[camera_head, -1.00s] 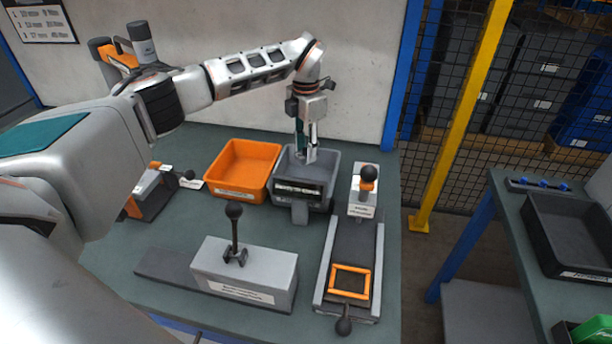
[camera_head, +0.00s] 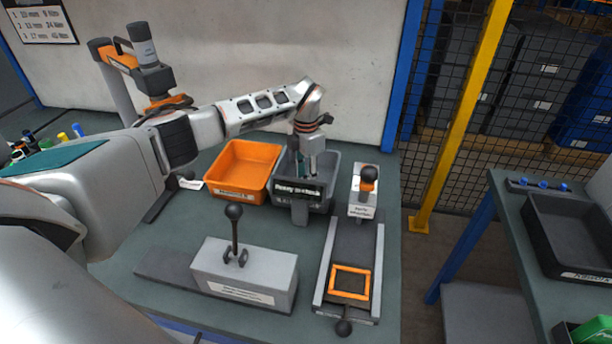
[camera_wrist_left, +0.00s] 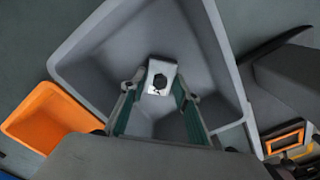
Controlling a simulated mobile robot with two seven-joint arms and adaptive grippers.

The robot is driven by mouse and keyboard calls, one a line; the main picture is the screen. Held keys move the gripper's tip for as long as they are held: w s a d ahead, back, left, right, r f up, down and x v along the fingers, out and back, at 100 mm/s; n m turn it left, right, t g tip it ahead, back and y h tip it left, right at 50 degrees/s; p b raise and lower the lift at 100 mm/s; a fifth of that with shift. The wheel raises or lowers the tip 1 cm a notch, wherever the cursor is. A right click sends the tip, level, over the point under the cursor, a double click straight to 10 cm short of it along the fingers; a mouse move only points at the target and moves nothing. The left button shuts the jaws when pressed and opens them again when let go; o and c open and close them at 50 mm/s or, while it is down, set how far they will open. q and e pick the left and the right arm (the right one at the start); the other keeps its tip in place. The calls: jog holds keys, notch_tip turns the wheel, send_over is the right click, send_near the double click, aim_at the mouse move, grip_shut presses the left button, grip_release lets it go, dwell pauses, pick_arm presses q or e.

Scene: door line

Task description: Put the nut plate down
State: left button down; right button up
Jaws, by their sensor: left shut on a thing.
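The nut plate (camera_wrist_left: 160,78) is a small pale metal plate with a dark nut on it. It shows between the fingertips of my left gripper (camera_wrist_left: 157,88) in the left wrist view. That gripper is shut on it. In the head view my left gripper (camera_head: 309,176) reaches down into the grey bin (camera_head: 328,168), whose front carries a label. The grey bin (camera_wrist_left: 88,58) surrounds the plate in the wrist view. I cannot tell whether the plate touches the bin's floor. In the head view the bin's front wall hides the plate. My right gripper is not in view.
An orange bin (camera_head: 242,170) stands left of the grey bin. A lever fixture (camera_head: 245,275) and a slide with an orange frame (camera_head: 350,282) stand nearer. A black-knobbed block (camera_head: 363,195) is at the right. A yellow post (camera_head: 460,115) and mesh fence stand beyond.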

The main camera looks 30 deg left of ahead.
pick_arm(q)
jog(key=c, duration=1.5)
grip_release()
jog(key=shift+f, duration=0.15)
notch_tip(320, 180, up, 12)
